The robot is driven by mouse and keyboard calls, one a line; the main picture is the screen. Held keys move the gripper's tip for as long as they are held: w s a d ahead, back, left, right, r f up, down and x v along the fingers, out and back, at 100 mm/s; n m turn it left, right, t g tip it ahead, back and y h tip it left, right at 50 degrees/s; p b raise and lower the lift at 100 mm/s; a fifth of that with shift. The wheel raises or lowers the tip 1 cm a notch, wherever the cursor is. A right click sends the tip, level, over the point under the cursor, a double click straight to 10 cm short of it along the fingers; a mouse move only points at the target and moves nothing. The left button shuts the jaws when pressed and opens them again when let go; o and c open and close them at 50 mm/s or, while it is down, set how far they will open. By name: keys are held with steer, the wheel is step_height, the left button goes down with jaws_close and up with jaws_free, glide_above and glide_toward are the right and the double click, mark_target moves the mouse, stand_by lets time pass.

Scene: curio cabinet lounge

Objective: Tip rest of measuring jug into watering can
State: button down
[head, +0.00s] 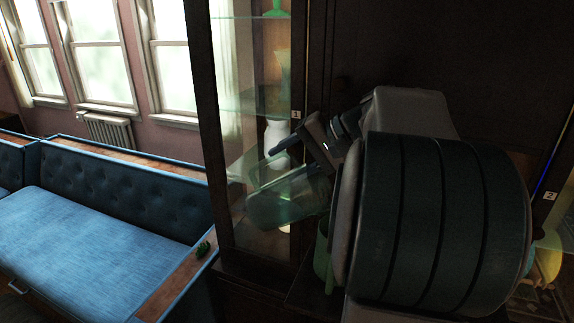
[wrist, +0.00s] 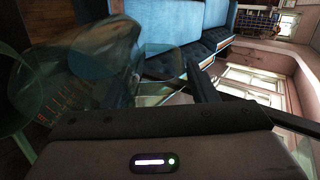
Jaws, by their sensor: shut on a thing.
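The measuring jug (head: 283,204) is clear and greenish. In the head view it is tilted far over in front of the glass cabinet, and my gripper (head: 303,148) is shut on it. In the wrist view the jug (wrist: 58,92) fills the left side, with reddish scale marks on its wall. A green vessel (head: 322,258), probably the watering can, stands below and right of the jug, mostly hidden behind my arm. I cannot see its opening, the jug's contents or any stream between them.
The glass-fronted cabinet (head: 211,130) stands close behind the jug, with a white vase (head: 275,140) inside. A blue bench (head: 95,235) is at left, with a small green object (head: 203,249) on its wooden arm. A yellow object (head: 548,262) shows at right.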

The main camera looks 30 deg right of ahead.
mark_target(307, 164)
steer(key=shift+s+d+r+t+y+b, duration=0.8)
steer(key=shift+s+d+r+t+y, duration=0.1)
steer(key=shift+d+r+y, duration=0.15)
steer(key=shift+r, duration=0.1)
steer(key=shift+s+d+r+t+y, duration=0.15)
steer(key=shift+d+r+t+y, duration=0.05)
steer(key=shift+d+t+y, duration=0.1)
stand_by(0.5)
